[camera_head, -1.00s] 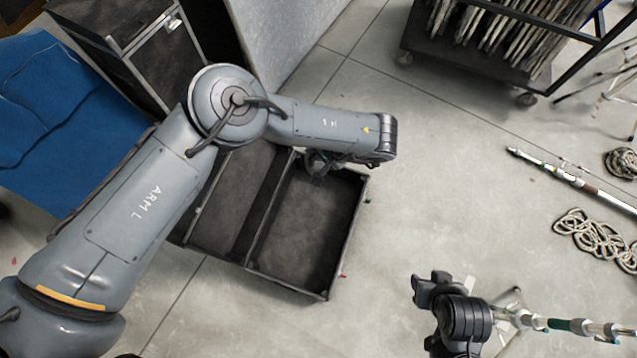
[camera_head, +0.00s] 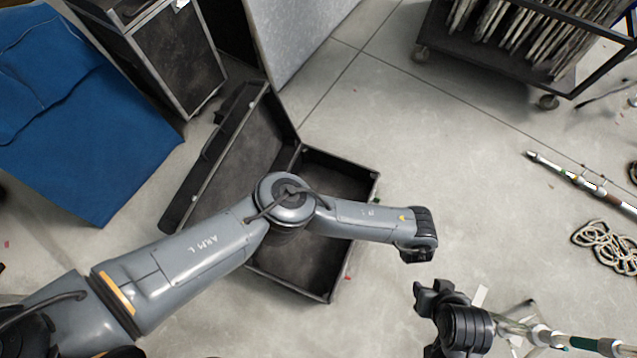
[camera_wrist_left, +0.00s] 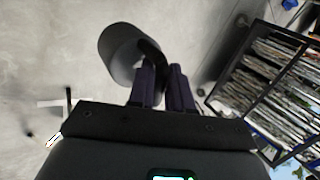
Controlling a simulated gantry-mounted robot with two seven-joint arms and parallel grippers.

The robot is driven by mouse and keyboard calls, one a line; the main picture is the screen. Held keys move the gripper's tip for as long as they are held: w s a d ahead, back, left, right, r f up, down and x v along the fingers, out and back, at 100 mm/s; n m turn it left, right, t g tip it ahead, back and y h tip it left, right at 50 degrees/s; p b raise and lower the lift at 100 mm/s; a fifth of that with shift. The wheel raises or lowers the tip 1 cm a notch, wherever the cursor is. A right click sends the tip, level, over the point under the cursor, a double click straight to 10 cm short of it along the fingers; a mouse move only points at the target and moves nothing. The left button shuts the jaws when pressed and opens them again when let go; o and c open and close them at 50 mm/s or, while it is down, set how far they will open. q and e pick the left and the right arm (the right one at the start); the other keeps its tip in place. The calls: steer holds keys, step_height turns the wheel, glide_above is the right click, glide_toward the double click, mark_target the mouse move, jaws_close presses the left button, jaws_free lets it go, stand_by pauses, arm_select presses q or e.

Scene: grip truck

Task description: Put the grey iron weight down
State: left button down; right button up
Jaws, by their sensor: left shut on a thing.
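The grey iron weight (camera_wrist_left: 117,52) shows in the left wrist view as a round grey body with a dark handle. My left gripper (camera_wrist_left: 163,68) is shut on its handle, and the weight hangs beyond the fingertips, over grey floor. In the head view the end of my left arm is right of the open black case; the wrist hides the fingers and the weight there. I cannot tell how high the weight is above the floor. My right gripper is not in view.
An open black case (camera_head: 318,285) lies below my left arm. A stand with a black clamp head (camera_head: 465,325) rises close by at lower right. A wheeled cart (camera_head: 500,75) is at the top right, with rope (camera_head: 605,245) and a pole on the right. Floor between is clear.

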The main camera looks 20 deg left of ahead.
arm_select(q)
steer(key=d+f+b, duration=0.1)
steer(key=f, duration=0.1)
steer(key=w+d+f+m+h+b, duration=0.1)
steer(key=f, duration=0.1)
steer(key=d+f+m+b, duration=0.1)
steer(key=f, duration=0.1)
steer(key=shift+w+d+b, duration=0.1)
steer(key=shift+w+b, duration=0.05)
steer(key=shift+b, duration=0.2)
steer(key=w+a+f+b, duration=0.1)
steer(key=a+f+b, duration=0.35)
steer(key=f, duration=0.65)
steer(key=s+a+f+n+b, duration=0.1)
steer(key=s+a+f+b, duration=0.25)
steer(key=a+f, duration=0.6)
steer(key=s+a+f+b, duration=0.2)
steer(key=s+a+f, duration=0.3)
steer(key=a+f, duration=0.5)
steer(key=w+a+f+b, duration=0.8)
steer(key=f+b, duration=0.1)
steer(key=b, duration=0.2)
steer(key=shift+w+a+f, duration=0.25)
steer(key=shift+w, duration=0.1)
steer(key=shift+f, duration=0.1)
